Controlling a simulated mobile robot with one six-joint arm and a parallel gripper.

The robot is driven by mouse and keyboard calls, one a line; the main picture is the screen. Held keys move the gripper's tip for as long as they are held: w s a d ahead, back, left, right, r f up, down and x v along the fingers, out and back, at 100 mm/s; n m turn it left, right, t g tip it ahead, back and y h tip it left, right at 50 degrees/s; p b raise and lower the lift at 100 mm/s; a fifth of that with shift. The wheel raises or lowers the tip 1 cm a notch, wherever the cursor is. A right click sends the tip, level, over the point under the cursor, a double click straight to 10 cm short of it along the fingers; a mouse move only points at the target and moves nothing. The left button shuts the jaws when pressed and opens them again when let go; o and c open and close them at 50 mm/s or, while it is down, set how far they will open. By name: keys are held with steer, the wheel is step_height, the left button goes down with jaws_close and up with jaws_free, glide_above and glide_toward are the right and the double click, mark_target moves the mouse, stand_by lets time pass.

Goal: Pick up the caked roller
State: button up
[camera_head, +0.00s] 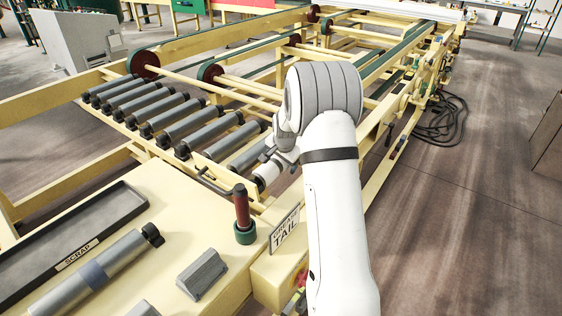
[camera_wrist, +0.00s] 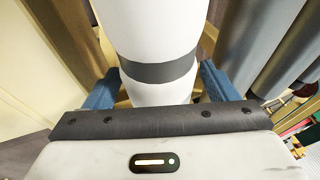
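The fingers look open, with narrow gaps beside the roller. In the head view my gripper is mostly hidden behind my arm.
Several grey rollers (camera_head: 185,125) lie in a row on the yellow frame. A spare grey roller (camera_head: 92,274) lies by the scrap tray (camera_head: 100,222). A red-handled tool (camera_head: 242,208), a grey block (camera_head: 202,274) and a "GREASE TAIL" sign (camera_head: 285,230) stand nearby. The right floor is mostly clear.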

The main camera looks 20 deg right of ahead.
jaws_close()
steer(key=shift+w+r, duration=0.1)
steer(key=shift+r, duration=0.05)
stand_by(0.8)
